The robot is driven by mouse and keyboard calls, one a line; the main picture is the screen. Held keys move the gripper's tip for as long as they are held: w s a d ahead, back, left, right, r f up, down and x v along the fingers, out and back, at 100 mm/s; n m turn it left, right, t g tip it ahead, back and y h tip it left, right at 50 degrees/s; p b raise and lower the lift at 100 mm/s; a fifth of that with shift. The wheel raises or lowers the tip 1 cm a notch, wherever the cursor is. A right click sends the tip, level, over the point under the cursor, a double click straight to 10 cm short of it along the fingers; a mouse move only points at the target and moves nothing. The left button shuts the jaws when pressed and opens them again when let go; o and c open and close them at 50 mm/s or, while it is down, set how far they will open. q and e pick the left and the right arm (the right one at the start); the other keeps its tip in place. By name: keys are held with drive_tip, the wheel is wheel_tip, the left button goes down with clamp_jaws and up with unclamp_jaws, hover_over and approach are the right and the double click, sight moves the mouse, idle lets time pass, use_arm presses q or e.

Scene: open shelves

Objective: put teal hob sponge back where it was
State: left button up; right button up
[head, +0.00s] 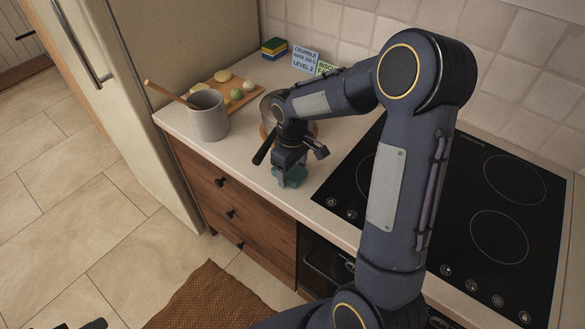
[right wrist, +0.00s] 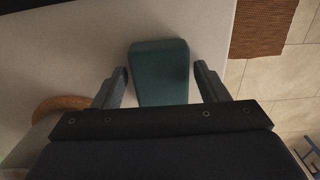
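The teal hob sponge (head: 291,179) is on the pale worktop near its front edge, left of the black hob (head: 490,200). My right gripper (head: 289,172) points down over it. In the right wrist view the sponge (right wrist: 160,75) lies between the two fingers of my right gripper (right wrist: 163,85), with a narrow gap on each side, so the gripper is open around it. Whether the sponge touches the worktop all along is hidden. A small dark tip (head: 95,324) at the bottom left of the head view may be part of my left gripper; its fingers do not show.
A grey pot (head: 208,116) with a wooden spoon stands at the left, before a wooden board (head: 222,83) with food. A blue, yellow and green sponge stack (head: 274,48) and recipe cards (head: 304,58) stand behind. A round pan or bowl is partly hidden by my arm.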

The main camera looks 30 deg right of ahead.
sight(292, 170)
drive_tip(key=shift+o, duration=0.3)
drive_tip(key=shift+w+r, duration=0.1)
drive_tip(key=shift+r, duration=0.25)
wheel_tip(292, 170, up, 11)
drive_tip(key=s+a+m+t+y, duration=0.2)
drive_tip(key=s+a+m, duration=0.1)
drive_tip(key=s, duration=0.8)
drive_tip(key=s+a+m+t+y, duration=0.1)
drive_tip(key=s+a+m+t, duration=0.2)
drive_tip(key=s, duration=0.7)
drive_tip(key=shift+s+a+r+t+y, duration=0.3)
drive_tip(key=shift+s+a+r+y, duration=0.15)
drive_tip(key=shift+a, duration=0.25)
